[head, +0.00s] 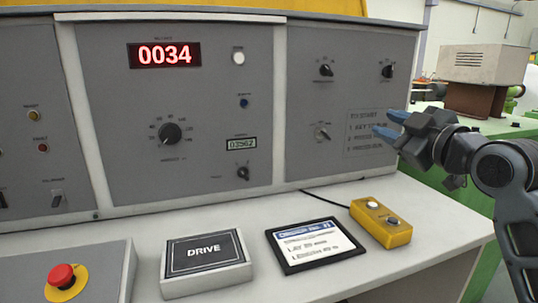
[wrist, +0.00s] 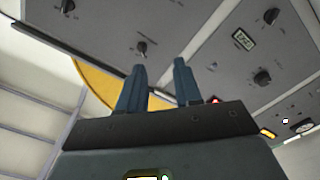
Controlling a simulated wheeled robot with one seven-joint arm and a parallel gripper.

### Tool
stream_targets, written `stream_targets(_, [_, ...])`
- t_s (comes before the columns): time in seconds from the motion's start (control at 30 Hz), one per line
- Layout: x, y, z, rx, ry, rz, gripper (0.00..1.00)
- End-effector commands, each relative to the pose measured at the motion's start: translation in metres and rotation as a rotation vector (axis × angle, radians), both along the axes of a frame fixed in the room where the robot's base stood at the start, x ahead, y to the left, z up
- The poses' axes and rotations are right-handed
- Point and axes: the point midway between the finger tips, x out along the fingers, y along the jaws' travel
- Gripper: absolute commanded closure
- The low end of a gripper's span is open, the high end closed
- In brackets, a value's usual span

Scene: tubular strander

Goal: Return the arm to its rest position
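My gripper (head: 384,123) is at the right in the head view, in front of the right part of the grey control panel (head: 345,60). Its two blue fingers point left and are apart, with nothing between them. In the wrist view the two fingers (wrist: 157,68) stand side by side with a gap between them, and the tilted panel shows behind. I cannot tell how far the fingertips are from the panel. My dark arm comes in from the right edge.
Below the arm, the pale desk holds a yellow button box (head: 381,222), a job card (head: 314,244), a DRIVE box (head: 206,262) and a red stop button (head: 62,276). The panel has several knobs and a display (head: 164,54) reading 0034. Green machinery (head: 470,200) stands at right.

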Motion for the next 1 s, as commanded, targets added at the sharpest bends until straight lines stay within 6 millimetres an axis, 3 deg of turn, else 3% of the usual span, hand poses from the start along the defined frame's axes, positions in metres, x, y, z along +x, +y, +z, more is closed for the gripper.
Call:
stream_targets(0.47, [-0.024,0.017,-0.062,0.19,0.017,-0.023,0.66])
stream_targets(0.67, [-0.051,0.029,-0.116,0.335,0.042,-0.055,0.66])
stream_targets(1.0, [-0.139,0.049,-0.232,0.606,0.113,-0.166,0.66])
